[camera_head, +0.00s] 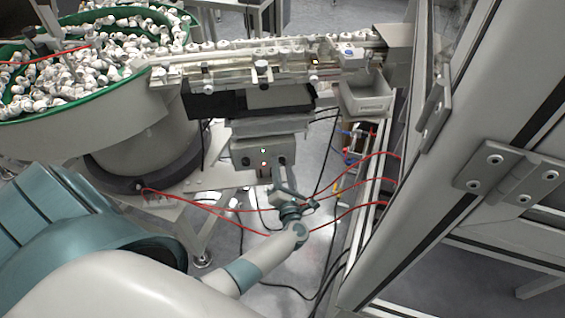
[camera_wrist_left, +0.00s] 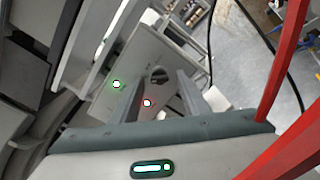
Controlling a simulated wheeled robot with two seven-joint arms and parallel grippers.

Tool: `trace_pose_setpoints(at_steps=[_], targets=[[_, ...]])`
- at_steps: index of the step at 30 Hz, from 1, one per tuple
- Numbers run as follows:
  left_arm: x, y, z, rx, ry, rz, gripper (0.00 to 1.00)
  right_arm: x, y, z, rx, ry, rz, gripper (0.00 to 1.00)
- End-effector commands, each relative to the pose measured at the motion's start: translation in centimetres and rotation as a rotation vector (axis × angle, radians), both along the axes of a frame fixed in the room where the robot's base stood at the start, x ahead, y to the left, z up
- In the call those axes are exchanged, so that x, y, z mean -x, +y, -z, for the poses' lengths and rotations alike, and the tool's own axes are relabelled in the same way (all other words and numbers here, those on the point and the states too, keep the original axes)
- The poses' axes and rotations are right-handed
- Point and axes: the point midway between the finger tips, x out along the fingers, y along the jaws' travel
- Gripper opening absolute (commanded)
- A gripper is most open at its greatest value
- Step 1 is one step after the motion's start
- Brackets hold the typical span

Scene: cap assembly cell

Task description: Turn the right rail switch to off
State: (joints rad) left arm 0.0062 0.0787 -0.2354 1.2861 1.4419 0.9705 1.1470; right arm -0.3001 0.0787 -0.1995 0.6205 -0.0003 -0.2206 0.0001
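The grey control box (camera_head: 258,146) hangs under the rail, with a green light above a red light. The right rail switch (camera_head: 282,160) is a dark knob on the right of its face. In the left wrist view the black knob (camera_wrist_left: 159,75) shows beyond the fingers, to the right of the lit green light (camera_wrist_left: 116,84) and above the lit red light (camera_wrist_left: 147,103). My left gripper (camera_head: 281,183) is just below and in front of the switch, fingers apart and empty. I cannot tell whether it touches the knob. My right gripper is not in view.
A bowl feeder (camera_head: 100,130) full of white caps stands at the left. The rail (camera_head: 230,68) runs above the box, with a grey bin (camera_head: 366,97) at its right end. Red cables (camera_head: 225,212) cross near my left wrist. A cabinet frame (camera_head: 440,170) closes off the right.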

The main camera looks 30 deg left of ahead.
Motion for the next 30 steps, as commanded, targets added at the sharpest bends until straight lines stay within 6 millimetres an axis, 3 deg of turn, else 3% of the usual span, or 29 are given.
trace_pose_setpoints(at_steps=[1,5,17,30], targets=[[0.01,0.00,0.01,0.000,0.000,0.000,0.30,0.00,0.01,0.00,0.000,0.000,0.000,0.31],[0.02,-0.01,0.01,0.000,0.000,0.000,0.00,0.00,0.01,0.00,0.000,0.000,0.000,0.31],[0.08,0.04,0.00,-0.030,0.028,-0.002,0.01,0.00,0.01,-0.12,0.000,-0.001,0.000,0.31],[0.17,0.02,-0.04,-0.230,0.209,-0.002,0.01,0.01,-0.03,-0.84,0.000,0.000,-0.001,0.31]])
